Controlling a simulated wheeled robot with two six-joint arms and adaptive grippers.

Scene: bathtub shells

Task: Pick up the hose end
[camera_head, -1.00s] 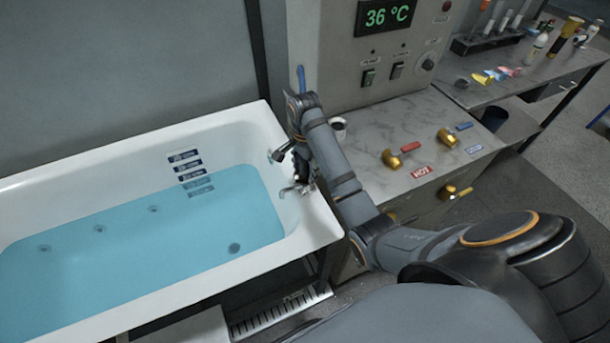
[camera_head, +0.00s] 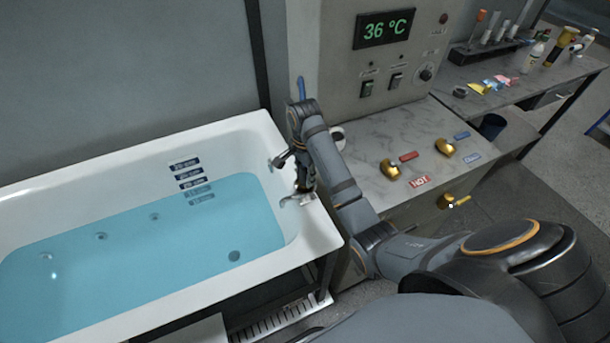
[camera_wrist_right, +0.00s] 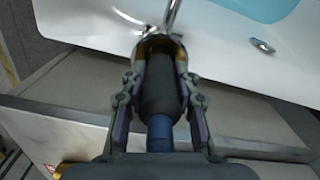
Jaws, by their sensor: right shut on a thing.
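In the right wrist view, a dark cylindrical hose end (camera_wrist_right: 160,95) sits between the two fingers of my right gripper (camera_wrist_right: 160,82). Its lower part is blue, and a brass-coloured ring shows at its far end. That end lies right by a chrome spout (camera_wrist_right: 172,15); I cannot tell whether they touch. A blue piece (camera_head: 301,88) sticks up behind my wrist. The hose end is mostly hidden there by my arm. My left gripper is out of view.
The white bathtub (camera_head: 130,160) holds blue water (camera_head: 150,245). A marble counter (camera_head: 375,150) with red and blue valve handles stands right of my arm, below a control panel (camera_head: 385,30) reading 36 °C. A side bench (camera_head: 520,95) carries bottles and tubes.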

